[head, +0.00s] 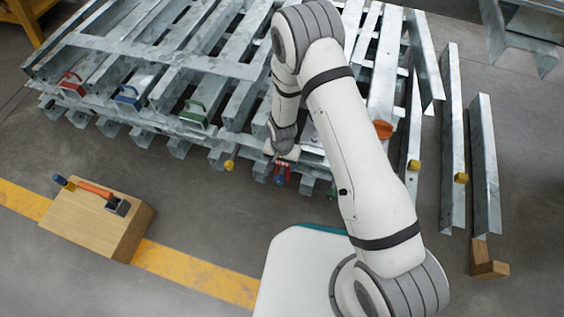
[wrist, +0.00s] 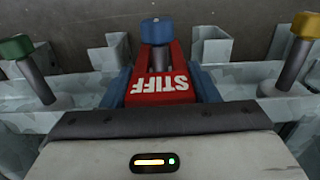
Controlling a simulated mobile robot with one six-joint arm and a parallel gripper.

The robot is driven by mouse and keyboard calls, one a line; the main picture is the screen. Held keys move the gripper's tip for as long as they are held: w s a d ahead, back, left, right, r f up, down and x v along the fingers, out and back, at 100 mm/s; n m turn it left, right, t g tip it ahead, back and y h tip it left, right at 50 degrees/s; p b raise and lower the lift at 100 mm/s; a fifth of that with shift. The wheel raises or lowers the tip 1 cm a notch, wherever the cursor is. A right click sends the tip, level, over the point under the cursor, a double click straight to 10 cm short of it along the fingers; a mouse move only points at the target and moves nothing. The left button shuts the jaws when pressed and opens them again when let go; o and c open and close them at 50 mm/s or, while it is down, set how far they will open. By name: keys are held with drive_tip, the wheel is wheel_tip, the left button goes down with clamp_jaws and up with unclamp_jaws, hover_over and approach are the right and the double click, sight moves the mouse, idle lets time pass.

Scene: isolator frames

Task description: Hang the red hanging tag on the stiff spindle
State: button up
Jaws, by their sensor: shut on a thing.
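A red tag (wrist: 160,88) with upside-down white "STIFF" lettering is held between the two blue fingers of my gripper (wrist: 161,82) in the wrist view. A dark post with a blue cap (wrist: 157,31) stands at the tag's far end. The post seems to come up through the tag there, with red on both sides of it. I cannot tell whether the tag rests on the rail. A green-capped post (wrist: 17,47) is at left and a yellow-capped post (wrist: 305,26) at right. In the head view my gripper is small at the rack's front edge.
The galvanized rack (head: 165,70) carries red (head: 72,84), blue (head: 127,96) and green (head: 194,113) handled pieces. A wooden block (head: 100,215) with an orange-handled tool stands at left. Loose steel channels (head: 453,140) lie at right.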

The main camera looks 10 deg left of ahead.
drive_tip(key=shift+f+b, duration=0.9)
drive_tip(key=shift+f, duration=0.55)
drive_tip(key=o, duration=1.1)
drive_tip(key=shift+r+p, duration=1.9)
drive_tip(key=shift+r, duration=2)
